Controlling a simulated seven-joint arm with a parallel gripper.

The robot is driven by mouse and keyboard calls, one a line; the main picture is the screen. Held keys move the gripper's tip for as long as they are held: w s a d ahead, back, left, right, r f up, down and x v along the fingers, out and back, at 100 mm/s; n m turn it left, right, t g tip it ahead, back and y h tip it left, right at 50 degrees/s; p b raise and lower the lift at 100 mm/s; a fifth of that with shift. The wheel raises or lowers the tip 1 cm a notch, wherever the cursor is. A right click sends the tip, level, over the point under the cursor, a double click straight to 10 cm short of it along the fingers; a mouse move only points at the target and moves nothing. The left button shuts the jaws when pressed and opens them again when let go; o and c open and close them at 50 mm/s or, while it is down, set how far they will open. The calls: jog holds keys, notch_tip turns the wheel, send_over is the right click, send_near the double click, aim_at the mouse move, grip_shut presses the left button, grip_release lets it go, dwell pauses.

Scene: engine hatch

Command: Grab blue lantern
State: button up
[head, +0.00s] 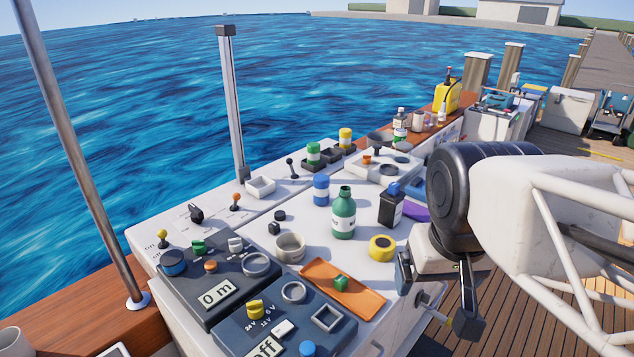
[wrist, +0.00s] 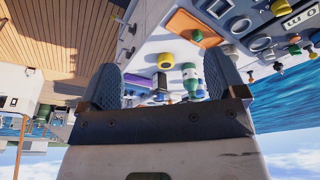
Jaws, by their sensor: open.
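The blue lantern appears to be the small blue cylinder with a white band (head: 321,189), standing upright on the white console top, behind and left of a green bottle (head: 343,213). In the wrist view, a small blue patch beside the bottle (wrist: 200,94) is probably the same thing, partly hidden. My gripper (head: 432,297) is at the right, off the console's near edge and well apart from the lantern. In the wrist view my gripper (wrist: 163,82) has its two dark fingers wide apart with nothing held between them.
A black battery-like box (head: 391,208), a yellow tape roll (head: 381,248) and an orange tray (head: 318,279) stand near the bottle. A green-capped lantern (head: 313,154) and a yellow-capped one (head: 345,138) sit farther back. A metal post (head: 232,105) rises at the water side.

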jog(key=w+a+r+m+h, duration=0.1)
jog(key=w+r+m+h, duration=0.25)
jog(key=w, duration=1.25)
jog(key=w+a+r+m+h, duration=0.1)
jog(key=w+r+m+h, duration=0.25)
jog(key=w, duration=1.15)
jog(key=w+a+f+m+h, duration=0.1)
jog(key=w+a+m, duration=0.15)
jog(key=w, duration=0.55)
jog(key=w+a+f+m+h, duration=0.1)
jog(key=w+a, duration=0.3)
jog(key=w, duration=0.4)
jog(key=w+a+f+m+t+h, duration=0.1)
jog(key=w+a+f, duration=0.1)
jog(key=w+a, duration=0.4)
jog(key=w+a+f+m+t+h, duration=0.15)
jog(key=w+a, duration=0.25)
jog(key=w, duration=0.4)
send_near(321, 182)
jog(key=w+d+f, duration=0.2)
jog(key=w+f, duration=0.1)
jog(key=w, duration=0.1)
jog(key=shift+a+f, duration=0.1)
jog(key=shift+f, duration=0.05)
jog(key=shift+x, duration=1.3)
